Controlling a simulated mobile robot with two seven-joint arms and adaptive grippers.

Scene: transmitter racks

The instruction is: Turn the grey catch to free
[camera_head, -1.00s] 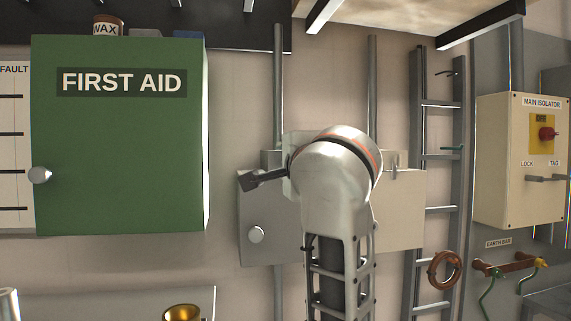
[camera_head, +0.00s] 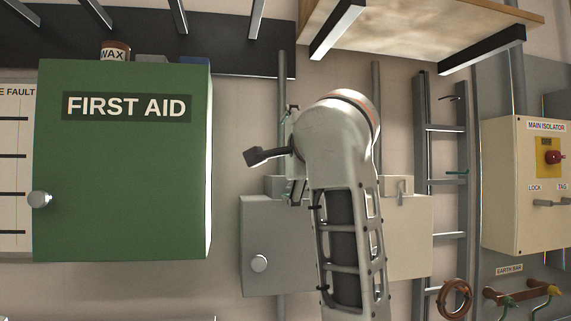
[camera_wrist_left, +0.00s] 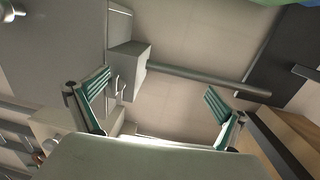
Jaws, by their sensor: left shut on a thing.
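A grey wall box (camera_head: 270,270) stands behind my left arm, with a round knob at its lower left. A thin bracket shape (camera_wrist_left: 118,88) shows by the box in the wrist view. My right gripper is not in view.
A green first aid cabinet (camera_head: 125,190) hangs at the left. A wooden shelf (camera_head: 420,20) on dark brackets overhangs above. A ladder-like rack (camera_head: 445,180) and the main isolator box (camera_head: 525,190) are at the right. Vertical conduits (camera_wrist_left: 205,80) run up the wall.

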